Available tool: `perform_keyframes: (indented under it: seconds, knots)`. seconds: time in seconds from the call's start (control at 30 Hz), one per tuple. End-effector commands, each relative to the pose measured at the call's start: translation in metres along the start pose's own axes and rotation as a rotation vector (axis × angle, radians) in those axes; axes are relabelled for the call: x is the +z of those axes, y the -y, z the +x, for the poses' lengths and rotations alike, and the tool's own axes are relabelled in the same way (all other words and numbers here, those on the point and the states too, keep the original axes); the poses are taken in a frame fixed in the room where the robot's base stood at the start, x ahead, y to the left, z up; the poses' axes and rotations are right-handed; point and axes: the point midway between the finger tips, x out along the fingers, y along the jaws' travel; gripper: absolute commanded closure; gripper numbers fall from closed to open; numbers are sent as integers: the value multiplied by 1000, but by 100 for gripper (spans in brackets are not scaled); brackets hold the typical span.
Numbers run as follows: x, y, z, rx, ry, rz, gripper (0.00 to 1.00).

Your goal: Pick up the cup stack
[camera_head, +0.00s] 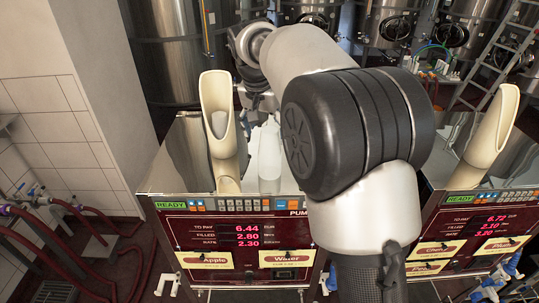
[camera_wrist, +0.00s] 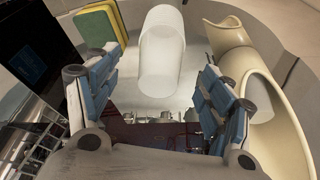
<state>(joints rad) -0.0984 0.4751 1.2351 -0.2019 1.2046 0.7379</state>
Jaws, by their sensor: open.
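The cup stack (camera_wrist: 162,48) is a pale, whitish cylinder in the upper middle of the wrist view. My gripper (camera_wrist: 160,66) is open, with its blue-padded fingers to the left and right of the stack. The near end of the stack lies in line with the gap, and neither finger visibly touches it. In the head view a pale upright column that looks like the stack (camera_head: 269,155) stands on the pump top, left of my arm. My gripper is mostly hidden behind my arm there.
A cream chute (camera_head: 219,130) stands just left of the stack on the pump; another chute (camera_head: 492,130) is on the right pump. A yellow-green sponge-like block (camera_wrist: 101,25) lies left of the stack in the wrist view. Steel tanks (camera_head: 165,45) stand behind.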

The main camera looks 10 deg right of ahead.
Motion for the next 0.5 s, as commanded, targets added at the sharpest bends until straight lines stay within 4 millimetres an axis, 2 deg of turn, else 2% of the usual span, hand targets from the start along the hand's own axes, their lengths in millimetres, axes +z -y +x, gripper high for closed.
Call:
perform_keyframes:
  seconds: [0.17, 0.5]
  knots:
    - [-1, 0, 10, 1, 1, 0, 26]
    - [-5, 1, 54, 0, 0, 0, 26]
